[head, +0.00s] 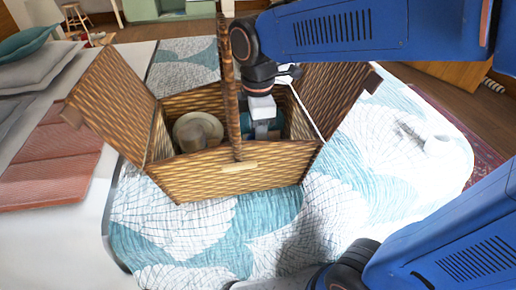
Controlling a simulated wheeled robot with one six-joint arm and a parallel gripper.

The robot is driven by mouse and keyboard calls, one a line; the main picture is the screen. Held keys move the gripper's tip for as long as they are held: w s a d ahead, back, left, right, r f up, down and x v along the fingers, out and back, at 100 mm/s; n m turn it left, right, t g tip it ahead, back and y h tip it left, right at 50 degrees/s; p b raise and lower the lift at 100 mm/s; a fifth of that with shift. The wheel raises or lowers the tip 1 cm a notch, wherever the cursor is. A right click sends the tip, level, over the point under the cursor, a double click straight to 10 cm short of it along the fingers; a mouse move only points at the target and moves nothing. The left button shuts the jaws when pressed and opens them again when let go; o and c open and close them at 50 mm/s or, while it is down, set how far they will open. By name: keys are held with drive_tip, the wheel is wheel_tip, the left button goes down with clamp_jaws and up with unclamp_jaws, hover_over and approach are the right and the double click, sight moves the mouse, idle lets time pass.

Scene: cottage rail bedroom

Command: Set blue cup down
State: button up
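A wicker basket (225,180) with its two lids open stands on the patterned teal-and-white cover. My gripper (262,132) points down into the right half of the basket, right of the upright handle. A teal-blue thing, probably the blue cup (276,129), shows beside and behind the fingers, inside the basket. Its shape and base are mostly hidden by my gripper, the handle and the front wall. I cannot tell whether the fingers touch it or whether it rests on the basket floor.
A round beige dish-like item (198,130) sits in the basket's left half. The handle (228,85) arches close beside my gripper. A small white object (437,145) lies on the cover at right. The cover (270,225) in front of the basket is clear.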

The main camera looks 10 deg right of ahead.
drive_tip(key=shift+f, duration=1.55)
drive_tip(key=shift+f, duration=0.1)
drive_tip(key=o, duration=1.1)
wheel_tip(320, 180, up, 12)
drive_tip(key=shift+r, duration=0.1)
drive_tip(key=shift+w, duration=0.1)
